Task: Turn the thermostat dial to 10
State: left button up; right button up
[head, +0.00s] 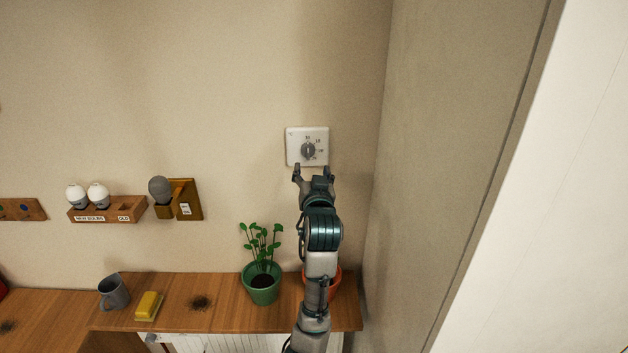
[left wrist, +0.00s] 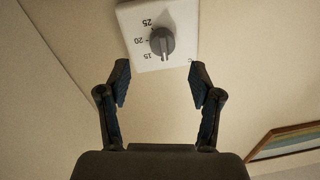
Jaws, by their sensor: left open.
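The thermostat (head: 292,156) is a white square plate on the beige wall, left of the corner. Its grey round dial (head: 308,150) has a raised grip. In the left wrist view the dial (left wrist: 162,41) appears upside down beside 15, 20 and 25. A light mark shows on the grip's lower end in that picture, past the 15. The number at that end is not readable. My left gripper (head: 313,171) is open and empty just below the plate. In the left wrist view its fingertips (left wrist: 160,80) are spread below the dial, not around it. My right gripper is not in view.
An orange pot (head: 335,284) is partly behind my arm. A bulb rack (head: 110,215) hangs left. Wall around the thermostat is clear.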

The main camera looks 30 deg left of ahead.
pick_arm(q)
jog(key=v, duration=0.4)
jog(key=shift+d, duration=0.1)
jog(key=shift+f, duration=0.15)
